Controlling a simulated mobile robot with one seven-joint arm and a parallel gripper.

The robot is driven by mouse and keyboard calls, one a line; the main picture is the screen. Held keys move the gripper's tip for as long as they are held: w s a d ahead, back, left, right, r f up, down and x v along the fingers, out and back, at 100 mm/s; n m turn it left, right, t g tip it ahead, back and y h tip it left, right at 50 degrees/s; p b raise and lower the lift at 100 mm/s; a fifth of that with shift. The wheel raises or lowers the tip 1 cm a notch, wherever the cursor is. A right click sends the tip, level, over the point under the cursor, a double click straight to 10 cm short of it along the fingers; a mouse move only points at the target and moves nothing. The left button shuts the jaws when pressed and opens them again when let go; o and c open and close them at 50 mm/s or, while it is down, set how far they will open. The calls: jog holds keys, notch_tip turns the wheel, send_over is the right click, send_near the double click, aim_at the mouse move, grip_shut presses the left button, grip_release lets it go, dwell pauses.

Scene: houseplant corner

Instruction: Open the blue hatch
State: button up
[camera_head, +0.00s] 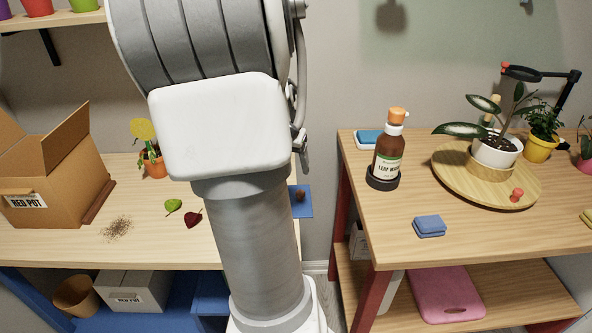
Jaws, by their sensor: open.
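No blue hatch can be made out for certain. A flat blue panel (306,211) with a small brown round thing (300,196) on it shows at the right end of the left bench, partly hidden behind my arm. Under that bench is a blue surface (208,294), also cut off by my arm; I cannot tell whether either is the hatch. My gripper (302,146) shows only as a grey sliver at the right edge of my arm, above the blue panel. It is open, with nothing visible in it; most of it is hidden.
The right table holds a brown bottle (387,155), a round wooden tray (448,184) with a plant, and a blue sponge (429,226). A gap separates bench and table.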

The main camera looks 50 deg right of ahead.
jog(key=v, duration=0.4)
jog(key=shift+p, duration=0.35)
